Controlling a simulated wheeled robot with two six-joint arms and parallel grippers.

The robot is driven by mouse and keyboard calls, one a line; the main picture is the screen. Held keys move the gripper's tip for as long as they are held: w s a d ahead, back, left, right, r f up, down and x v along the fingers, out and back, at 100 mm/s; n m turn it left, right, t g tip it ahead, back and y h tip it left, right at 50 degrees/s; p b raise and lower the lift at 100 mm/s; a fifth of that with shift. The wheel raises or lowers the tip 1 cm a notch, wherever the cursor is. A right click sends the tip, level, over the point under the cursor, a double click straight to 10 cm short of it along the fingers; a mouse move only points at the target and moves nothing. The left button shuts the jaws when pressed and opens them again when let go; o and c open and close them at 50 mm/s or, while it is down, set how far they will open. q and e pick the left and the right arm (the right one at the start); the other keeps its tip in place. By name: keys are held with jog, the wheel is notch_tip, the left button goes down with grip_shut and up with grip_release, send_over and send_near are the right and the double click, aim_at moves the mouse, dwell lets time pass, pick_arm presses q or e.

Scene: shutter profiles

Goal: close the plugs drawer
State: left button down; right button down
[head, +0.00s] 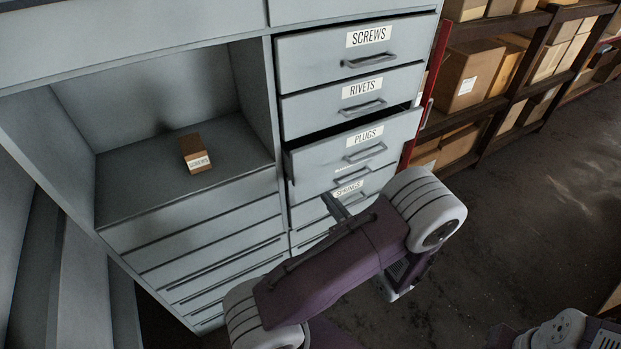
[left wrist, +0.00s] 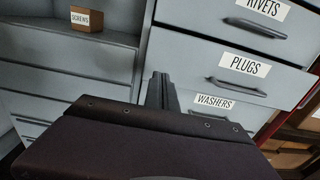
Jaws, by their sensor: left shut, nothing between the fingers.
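The plugs drawer (head: 318,163) stands partly open in the grey cabinet, its front sticking out past the drawers above and below. Its front carries a PLUGS label and a bar handle (head: 366,153). In the left wrist view the plugs drawer front (left wrist: 195,70) fills the upper right. My left gripper (head: 334,203) is shut and empty, in front of the lower drawers and below the plugs drawer in the picture. Its closed fingers (left wrist: 161,90) also show in the left wrist view, left of the plugs handle. I cannot tell whether they touch anything. My right gripper is not in view.
The screws drawer (head: 300,62) and rivets drawer (head: 305,112) are above; washers and springs (head: 348,188) drawers are below. A small brown box labelled SCREWS (head: 195,153) sits in the open compartment at left. Shelves with cartons (head: 468,78) stand at right, beside open floor (head: 540,200).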

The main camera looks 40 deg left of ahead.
aim_at(305, 169)
pick_arm(q)
jog(key=x, duration=1)
jog(key=shift+w+a+f, duration=0.1)
jog(key=shift+a, duration=0.1)
